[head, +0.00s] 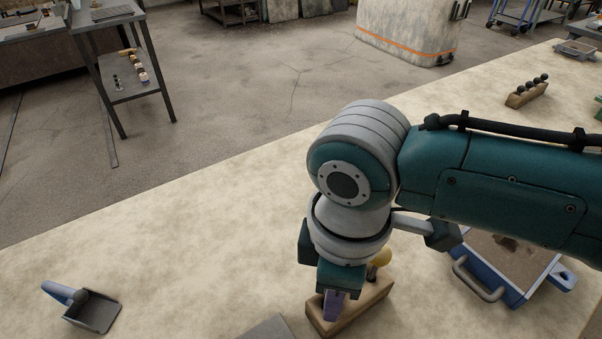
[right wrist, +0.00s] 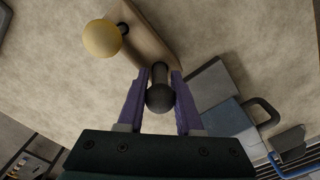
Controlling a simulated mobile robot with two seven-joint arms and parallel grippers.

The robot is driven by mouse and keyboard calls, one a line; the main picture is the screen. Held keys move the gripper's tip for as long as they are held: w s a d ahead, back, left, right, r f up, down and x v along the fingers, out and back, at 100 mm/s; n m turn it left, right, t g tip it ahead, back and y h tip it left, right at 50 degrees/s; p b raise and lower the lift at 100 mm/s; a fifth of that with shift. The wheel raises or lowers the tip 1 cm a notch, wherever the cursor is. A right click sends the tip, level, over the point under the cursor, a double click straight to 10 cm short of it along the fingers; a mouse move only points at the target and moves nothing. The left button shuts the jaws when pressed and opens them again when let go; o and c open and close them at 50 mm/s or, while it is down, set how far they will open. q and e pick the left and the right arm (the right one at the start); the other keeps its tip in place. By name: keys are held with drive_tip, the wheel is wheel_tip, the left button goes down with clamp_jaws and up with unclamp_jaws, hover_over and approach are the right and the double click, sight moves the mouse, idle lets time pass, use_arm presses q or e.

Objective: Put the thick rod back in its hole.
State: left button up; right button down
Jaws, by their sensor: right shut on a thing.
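My right gripper (head: 335,305) points down over a wooden block (head: 362,304) on the pale table in the head view. In the right wrist view, its purple fingers (right wrist: 160,108) are shut on a dark rod with a black ball knob (right wrist: 160,98). The rod's far end meets the wooden block (right wrist: 153,38) in the picture; I cannot tell how deep it sits in a hole. A second rod with a yellow ball knob (right wrist: 101,38) stands in the block beside it; that knob also shows in the head view (head: 381,257). My left gripper is out of view.
A blue tray of sand (head: 512,293) with a grey handle lies right of the block. A small scoop (head: 92,313) lies at the left. A grey plate (head: 268,329) shows at the bottom edge. Another block with dark knobs (head: 520,98) is far right. The table's left middle is clear.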

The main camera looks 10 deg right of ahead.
drive_tip(key=shift+c, duration=2.4)
unclamp_jaws()
drive_tip(key=shift+o, duration=0.3)
drive_tip(key=o, duration=0.4)
drive_tip(key=shift+r+p, duration=0.55)
drive_tip(key=shift+p, duration=0.1)
wheel_tip(320, 180, up, 5)
drive_tip(key=p, duration=0.5)
drive_tip(key=shift+p, duration=0.35)
